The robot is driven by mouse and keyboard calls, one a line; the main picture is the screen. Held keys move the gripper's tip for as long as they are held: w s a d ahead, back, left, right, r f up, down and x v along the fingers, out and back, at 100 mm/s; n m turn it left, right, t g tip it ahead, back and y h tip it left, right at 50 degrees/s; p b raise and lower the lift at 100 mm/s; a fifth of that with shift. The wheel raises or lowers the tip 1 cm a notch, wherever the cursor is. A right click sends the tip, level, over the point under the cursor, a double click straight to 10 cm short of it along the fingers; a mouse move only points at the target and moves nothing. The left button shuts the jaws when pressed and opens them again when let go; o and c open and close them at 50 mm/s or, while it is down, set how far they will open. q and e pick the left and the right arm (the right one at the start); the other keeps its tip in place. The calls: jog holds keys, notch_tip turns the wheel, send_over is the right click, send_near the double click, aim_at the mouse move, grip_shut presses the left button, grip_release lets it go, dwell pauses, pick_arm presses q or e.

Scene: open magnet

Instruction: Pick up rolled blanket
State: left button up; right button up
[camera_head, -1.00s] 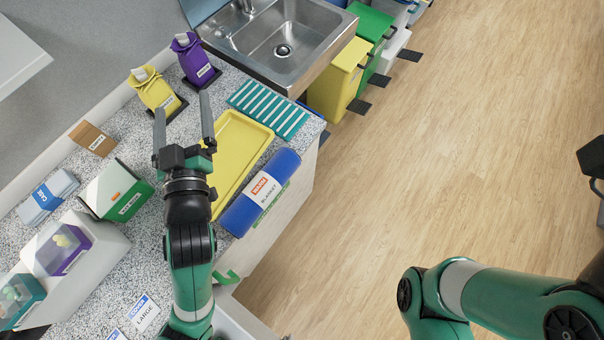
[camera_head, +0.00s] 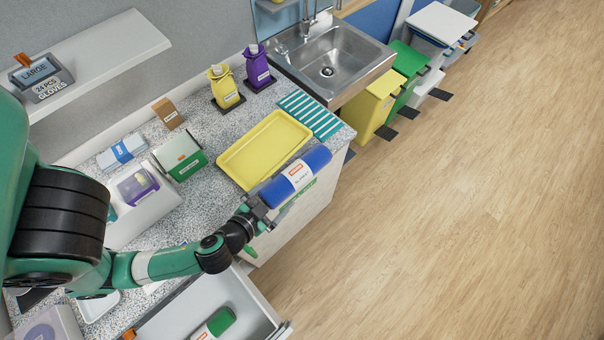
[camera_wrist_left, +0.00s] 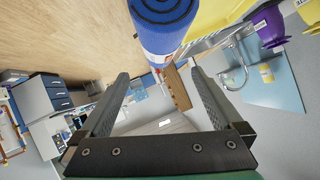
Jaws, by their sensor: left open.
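The rolled blanket (camera_head: 297,176) is a blue roll with a white and orange label. It lies along the front edge of the counter, beside the yellow tray (camera_head: 236,170). My left gripper (camera_head: 262,207) is at the near end of the roll, low by the counter edge, open and empty. In the left wrist view, the blanket's spiral end (camera_wrist_left: 163,12) shows at the top, beyond the open fingers (camera_wrist_left: 162,82) and not between them. Whether a finger touches the roll cannot be told. My right gripper is out of view.
A teal striped cloth (camera_head: 311,115) and the sink (camera_head: 328,70) lie beyond the tray. Yellow (camera_head: 232,90) and purple (camera_head: 258,68) pouches stand behind. An open drawer (camera_head: 200,305) juts out below my left arm. The floor at right is clear.

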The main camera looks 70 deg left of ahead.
aim_at(292, 179)
pick_arm(q)
jog(key=shift+x, duration=3.15)
jog(key=shift+p+x, duration=0.3)
jog(key=shift+x, duration=2.3)
jog(key=shift+s, duration=0.2)
grip_shut()
